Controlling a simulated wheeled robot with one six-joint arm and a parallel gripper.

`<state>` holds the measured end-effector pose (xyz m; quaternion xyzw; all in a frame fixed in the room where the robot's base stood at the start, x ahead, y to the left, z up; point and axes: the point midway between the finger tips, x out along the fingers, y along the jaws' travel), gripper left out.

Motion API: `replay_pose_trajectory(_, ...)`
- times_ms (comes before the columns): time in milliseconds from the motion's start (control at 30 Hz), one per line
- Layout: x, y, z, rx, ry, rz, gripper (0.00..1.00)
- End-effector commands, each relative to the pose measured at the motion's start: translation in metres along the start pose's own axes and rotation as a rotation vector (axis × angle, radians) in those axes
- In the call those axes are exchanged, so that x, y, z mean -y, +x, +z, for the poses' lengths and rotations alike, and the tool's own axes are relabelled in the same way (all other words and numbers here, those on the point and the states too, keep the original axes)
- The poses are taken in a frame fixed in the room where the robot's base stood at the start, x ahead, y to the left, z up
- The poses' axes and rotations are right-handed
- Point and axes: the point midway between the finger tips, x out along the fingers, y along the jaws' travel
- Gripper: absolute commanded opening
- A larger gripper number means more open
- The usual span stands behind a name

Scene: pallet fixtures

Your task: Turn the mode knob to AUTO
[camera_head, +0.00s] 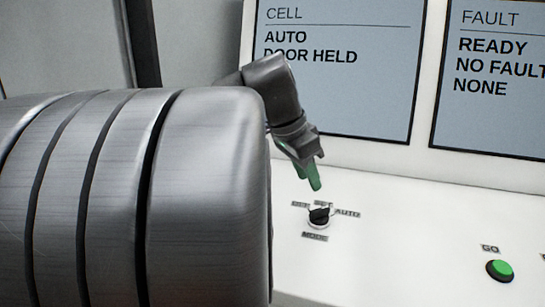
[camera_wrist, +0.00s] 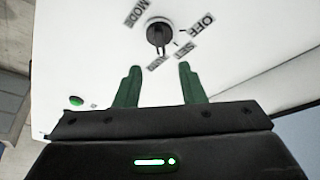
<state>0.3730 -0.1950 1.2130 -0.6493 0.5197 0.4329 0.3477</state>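The mode knob (camera_head: 319,216) is a small black knob on a pale round base on the white panel. Labels stand around it: one at its left, AUTO (camera_head: 347,213) at its right, MODE (camera_head: 314,237) below. In the wrist view the knob (camera_wrist: 160,33) is at top centre, with OFF (camera_wrist: 201,25) and SET (camera_wrist: 184,50) to its right. I cannot tell surely which label it points at. My gripper (camera_head: 316,184) hangs above and just behind the knob. In the wrist view its green fingers (camera_wrist: 160,70) are apart and empty, short of the knob.
A green GO button (camera_head: 500,270) is at the panel's right; it also shows in the wrist view (camera_wrist: 76,101). A screen (camera_head: 340,90) reads CELL, AUTO, DOOR HELD. Another screen (camera_head: 495,110) reads FAULT, READY. My arm blocks the left of the head view. The panel around the knob is clear.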

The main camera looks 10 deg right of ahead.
Motion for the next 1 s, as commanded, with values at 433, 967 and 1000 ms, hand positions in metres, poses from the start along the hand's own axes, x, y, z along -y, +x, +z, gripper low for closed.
replay_pose_trajectory(433,0.0,-0.044,0.0,0.0,0.0,0.0,0.36)
replay_pose_trajectory(967,-0.001,-0.015,0.0,0.002,0.001,0.005,0.36)
replay_pose_trajectory(1000,-0.001,-0.008,0.001,0.003,0.0,0.006,0.36)
